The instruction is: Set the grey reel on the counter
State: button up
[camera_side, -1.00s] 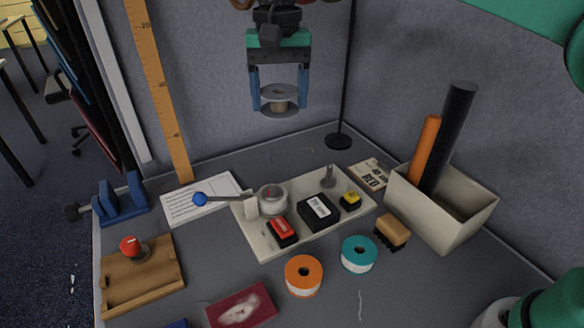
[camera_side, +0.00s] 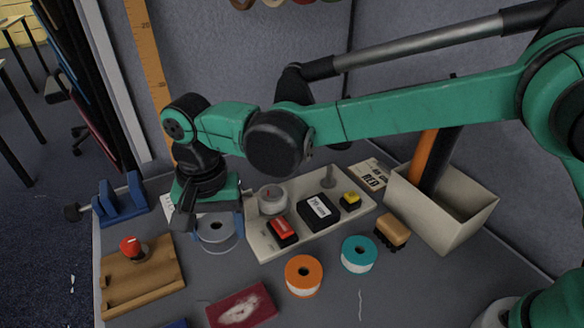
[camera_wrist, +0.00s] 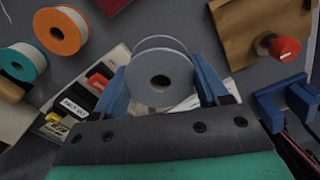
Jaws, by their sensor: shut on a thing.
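The grey reel (camera_side: 216,232) is between the blue fingers of my gripper (camera_side: 208,222), which is shut on it. In the wrist view the reel (camera_wrist: 161,78) shows its round grey face and dark centre hole, with a blue finger of my gripper (camera_wrist: 161,88) on each side. In the side view the reel is low over the grey counter (camera_side: 345,295), left of the pale tray. I cannot tell whether its underside touches the counter.
The tray (camera_side: 262,243) holding boxes and a jar is just right of the reel. A wooden board with a red-knobbed stamp (camera_side: 131,246) is to the left. A dark red pad (camera_side: 241,306), orange reel (camera_side: 304,275) and teal reel (camera_side: 358,253) lie in front and to the right.

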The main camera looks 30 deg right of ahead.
aim_at(228, 265)
notch_tip(228, 265, down, 7)
jog(key=shift+r, duration=0.1)
dwell(0.4)
jog(key=o, duration=1)
notch_tip(228, 265, up, 12)
jog(key=d+r+n+t+y, duration=0.1)
jog(key=d+r+n+t, duration=0.3)
jog(key=d, duration=1)
jog(key=s+d+f+t, duration=0.1)
jog(key=s+d, duration=0.1)
jog(key=d, duration=0.2)
jog(key=s+d+t, duration=0.1)
jog(key=s+d, duration=0.2)
jog(key=d, duration=0.1)
jog(key=s+d+f+t+h, duration=0.1)
jog(key=s+d, duration=0.1)
jog(key=d, duration=0.3)
jog(key=shift+s+f+n, duration=0.25)
jog(key=shift+f+n, duration=0.05)
jog(key=shift+f, duration=0.05)
